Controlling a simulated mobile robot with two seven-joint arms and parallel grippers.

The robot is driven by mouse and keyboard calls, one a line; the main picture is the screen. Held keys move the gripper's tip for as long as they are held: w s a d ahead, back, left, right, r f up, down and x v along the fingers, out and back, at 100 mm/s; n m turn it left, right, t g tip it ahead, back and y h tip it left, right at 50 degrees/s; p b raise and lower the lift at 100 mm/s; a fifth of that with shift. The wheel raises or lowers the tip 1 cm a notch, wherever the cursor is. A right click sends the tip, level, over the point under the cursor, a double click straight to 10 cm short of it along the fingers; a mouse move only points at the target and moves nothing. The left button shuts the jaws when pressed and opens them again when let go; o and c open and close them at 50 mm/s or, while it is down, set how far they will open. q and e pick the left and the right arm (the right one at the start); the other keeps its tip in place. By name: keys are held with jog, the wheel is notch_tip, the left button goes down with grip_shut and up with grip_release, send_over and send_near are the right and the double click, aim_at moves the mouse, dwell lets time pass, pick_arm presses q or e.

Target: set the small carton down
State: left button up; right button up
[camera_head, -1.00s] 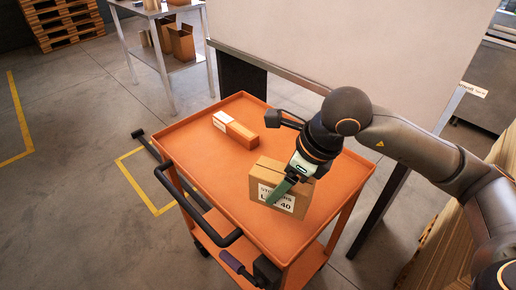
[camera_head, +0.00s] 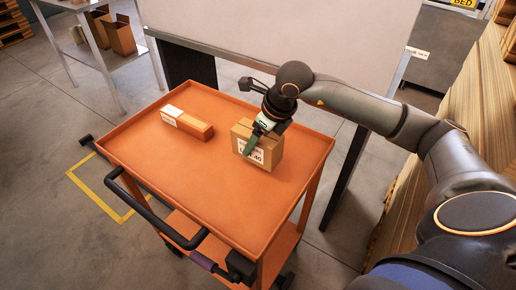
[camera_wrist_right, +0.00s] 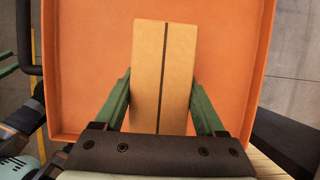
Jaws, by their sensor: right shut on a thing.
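The small carton (camera_head: 268,153) is a brown cardboard box with a white printed label. It is upright over the right part of the orange cart top (camera_head: 200,190); I cannot tell whether its base touches the surface. My right gripper (camera_head: 254,140) is shut on it, coming from above. In the right wrist view the carton (camera_wrist_right: 163,70), with a dark seam along its top, sits between the green fingers (camera_wrist_right: 161,100). At that view's left edge, green strips and a dark body look like my left gripper (camera_wrist_right: 9,62), cut off; its jaws are unclear.
A longer orange and white box (camera_head: 187,124) lies on the cart to the left of the carton. The cart has a raised rim and a black handle (camera_head: 150,210). A pale panel (camera_head: 290,35) stands behind it. The front of the cart top is clear.

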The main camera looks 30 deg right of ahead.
jog(key=shift+w+d+f, duration=0.25)
jog(key=shift+f, duration=0.2)
jog(key=shift+w+d+f, duration=0.2)
jog(key=shift+d+f, duration=0.05)
jog(key=shift+f, duration=0.15)
jog(key=shift+w+d+f, duration=0.15)
jog(key=shift+f, duration=1.6)
jog(key=shift+f, duration=0.1)
jog(key=o, duration=1.6)
jog(key=shift+c, duration=0.2)
jog(key=shift+r, duration=0.4)
jog(key=v, duration=0.7)
jog(key=shift+f, duration=0.1)
